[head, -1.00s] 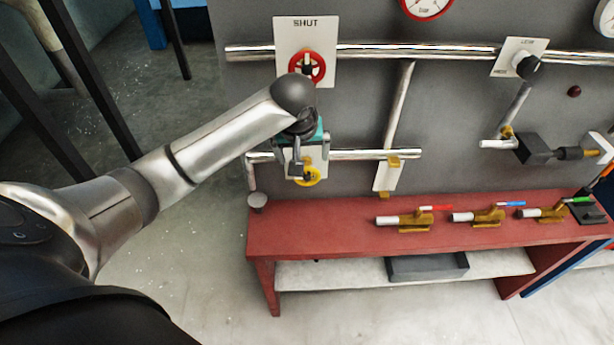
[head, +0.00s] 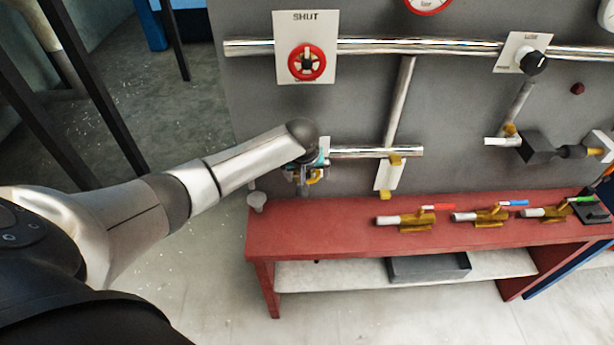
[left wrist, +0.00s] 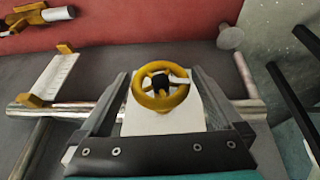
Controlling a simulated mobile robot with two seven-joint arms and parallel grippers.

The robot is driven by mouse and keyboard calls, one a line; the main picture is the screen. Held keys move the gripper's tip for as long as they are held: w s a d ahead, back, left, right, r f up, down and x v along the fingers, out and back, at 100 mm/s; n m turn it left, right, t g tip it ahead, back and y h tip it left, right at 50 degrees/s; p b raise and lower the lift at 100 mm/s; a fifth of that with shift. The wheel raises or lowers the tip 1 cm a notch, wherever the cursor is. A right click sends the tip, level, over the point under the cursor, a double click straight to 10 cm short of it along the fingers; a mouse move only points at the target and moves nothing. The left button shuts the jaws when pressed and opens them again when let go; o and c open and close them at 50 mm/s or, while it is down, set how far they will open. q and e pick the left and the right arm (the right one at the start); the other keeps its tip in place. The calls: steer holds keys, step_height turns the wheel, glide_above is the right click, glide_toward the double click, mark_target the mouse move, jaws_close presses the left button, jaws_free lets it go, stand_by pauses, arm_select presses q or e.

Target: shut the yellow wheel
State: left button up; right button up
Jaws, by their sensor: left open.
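The yellow wheel (left wrist: 161,87) shows in the left wrist view, on a white plate (left wrist: 165,122) in front of a chrome pipe. It has spokes and a black hub. My left gripper (left wrist: 163,80) is open, with one finger on each side of the wheel; I cannot tell whether they touch it. In the head view my left gripper (head: 308,180) hides most of the yellow wheel (head: 316,176), and only a bit of yellow shows. My right gripper is not in view.
A red wheel (head: 307,62) sits above on a plate marked SHUT. A red bench (head: 330,235) with several brass valves stands below and to the right. A chrome pipe (head: 385,152) runs right of the gripper. A black knob (head: 533,62) is at upper right.

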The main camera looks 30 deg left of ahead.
arm_select(q)
steer(key=shift+w+a+f, duration=0.1)
steer(key=shift+w+f, duration=0.05)
steer(key=shift+f, duration=0.2)
steer(key=c, duration=1.1)
